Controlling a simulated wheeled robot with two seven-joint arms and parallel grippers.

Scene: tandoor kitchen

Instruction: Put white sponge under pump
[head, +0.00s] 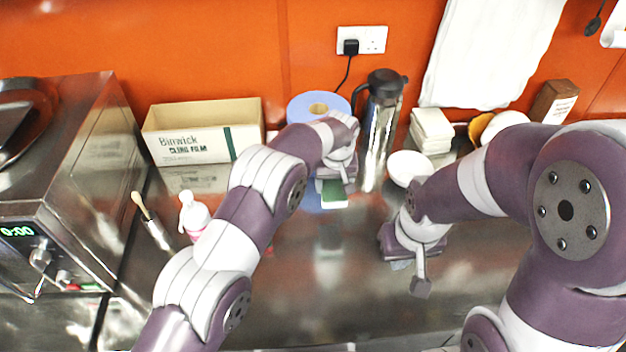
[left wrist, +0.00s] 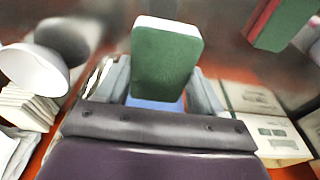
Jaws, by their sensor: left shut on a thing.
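My left gripper (head: 335,188) is shut on a sponge (head: 335,199) with a green face and a white layer, held over the steel counter in front of the blue roll. In the left wrist view the sponge (left wrist: 166,62) stands between the fingers, green face toward the camera, white along its far edge. A small white bottle with pink low down (head: 194,216) stands left of my left arm; I cannot tell if its top is a pump. A steel flask with a black top (head: 381,135) stands at the back. My right gripper (head: 402,264) hangs over the counter at right; its fingers are mostly hidden.
A cling film box (head: 190,145) and the blue roll (head: 298,108) stand along the back wall. White napkins (head: 431,128) and a white bowl (head: 408,167) are at back right. A steel oven (head: 75,180) borders the left. A red and green block (left wrist: 284,22) shows in the left wrist view.

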